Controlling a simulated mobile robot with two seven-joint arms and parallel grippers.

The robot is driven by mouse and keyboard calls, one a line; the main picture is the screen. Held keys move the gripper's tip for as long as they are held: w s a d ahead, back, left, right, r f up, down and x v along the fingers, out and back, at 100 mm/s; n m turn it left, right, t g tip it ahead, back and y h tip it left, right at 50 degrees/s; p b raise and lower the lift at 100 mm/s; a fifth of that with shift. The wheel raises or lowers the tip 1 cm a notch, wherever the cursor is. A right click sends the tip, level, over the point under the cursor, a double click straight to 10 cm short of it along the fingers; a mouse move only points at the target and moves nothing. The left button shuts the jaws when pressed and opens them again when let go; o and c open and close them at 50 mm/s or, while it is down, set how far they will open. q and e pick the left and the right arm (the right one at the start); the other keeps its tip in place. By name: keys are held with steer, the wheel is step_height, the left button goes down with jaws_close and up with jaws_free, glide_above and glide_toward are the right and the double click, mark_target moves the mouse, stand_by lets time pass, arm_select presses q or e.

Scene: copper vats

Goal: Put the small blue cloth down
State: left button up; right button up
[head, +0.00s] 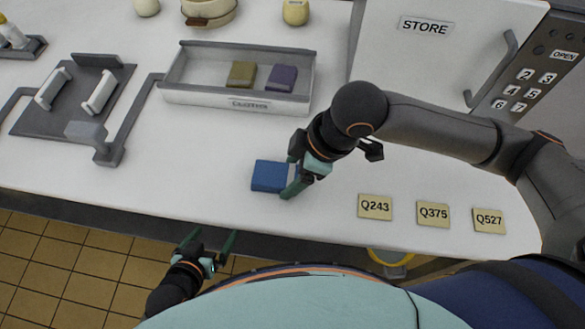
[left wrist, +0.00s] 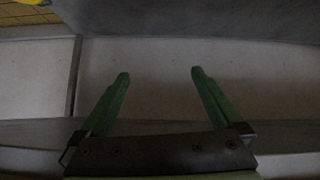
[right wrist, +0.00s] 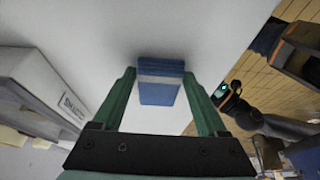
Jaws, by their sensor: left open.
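The small blue cloth (head: 270,176) is a folded blue block with a pale band, at the middle of the white counter near its front edge. It also shows in the right wrist view (right wrist: 160,92), between the fingertips. My right gripper (head: 292,178) is shut on it, with a finger against each side. The cloth is at or just above the counter top; I cannot tell whether it touches. My left gripper (head: 211,240) is open and empty, in front of the counter edge. The left wrist view shows its two fingers (left wrist: 159,75) apart with nothing between them.
A grey-white tray (head: 235,98) behind holds an olive cloth (head: 242,74) and a purple cloth (head: 282,78). Tags Q243 (head: 375,207), Q375 (head: 433,214) and Q527 (head: 489,220) lie to the right. A grey rack (head: 75,95) stands left; a STORE cabinet (head: 425,60) stands back right.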

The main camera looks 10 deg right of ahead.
arm_select(q)
steer(key=shift+w+a, duration=0.1)
arm_select(e)
steer(key=o, duration=0.4)
steer(key=shift+c, duration=0.2)
arm_select(q)
steer(key=shift+s+a+r+y+p, duration=0.15)
steer(key=shift+s+a+r+p, duration=0.25)
steer(key=shift+p, duration=0.35)
steer(key=shift+s+a+r+y+p, duration=0.15)
steer(key=shift+a+r+p, duration=0.25)
steer(key=shift+p, duration=0.35)
arm_select(e)
steer(key=v, duration=1.2)
steer(key=shift+r, duration=0.25)
arm_select(q)
steer(key=shift+f, duration=0.1)
